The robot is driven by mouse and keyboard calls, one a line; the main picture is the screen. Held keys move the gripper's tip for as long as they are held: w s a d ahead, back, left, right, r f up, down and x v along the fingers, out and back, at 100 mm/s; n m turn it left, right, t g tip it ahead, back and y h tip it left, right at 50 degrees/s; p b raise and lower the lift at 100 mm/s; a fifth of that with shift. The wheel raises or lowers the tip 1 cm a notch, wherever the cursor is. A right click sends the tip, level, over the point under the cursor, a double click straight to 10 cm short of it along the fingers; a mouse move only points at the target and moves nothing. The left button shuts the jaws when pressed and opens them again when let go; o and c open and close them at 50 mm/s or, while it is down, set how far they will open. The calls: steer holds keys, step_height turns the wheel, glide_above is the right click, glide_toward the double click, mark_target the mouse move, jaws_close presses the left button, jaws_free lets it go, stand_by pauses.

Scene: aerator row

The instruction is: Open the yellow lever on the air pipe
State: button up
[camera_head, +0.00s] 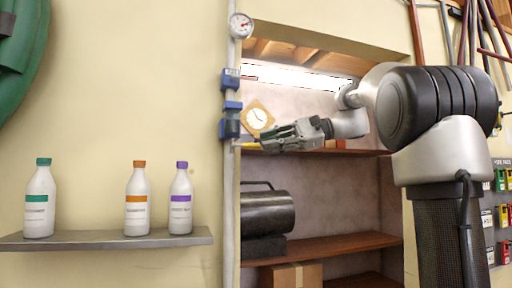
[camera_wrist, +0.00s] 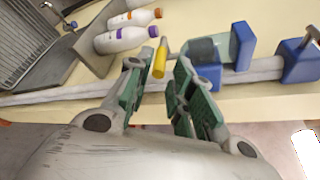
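The yellow lever (camera_wrist: 160,58) shows in the wrist view between the two fingertips of my gripper (camera_wrist: 160,66). The fingers are apart, one on each side of it; I cannot tell whether either touches it. In the head view, a small yellow piece of the lever (camera_head: 249,145) shows beside the air pipe (camera_head: 229,190), just left of my gripper (camera_head: 264,141). The pipe runs upright there, and the lever sticks out sideways to the right. The pipe also shows in the wrist view (camera_wrist: 60,93), partly hidden behind my fingers.
Blue fittings (camera_head: 231,78) sit on the pipe above the lever, with a round gauge (camera_head: 240,25) at the top. A shelf (camera_head: 110,241) with several bottles is on the left.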

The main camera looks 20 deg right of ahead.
mark_target(251, 146)
steer(key=shift+x, duration=2.8)
jaws_close()
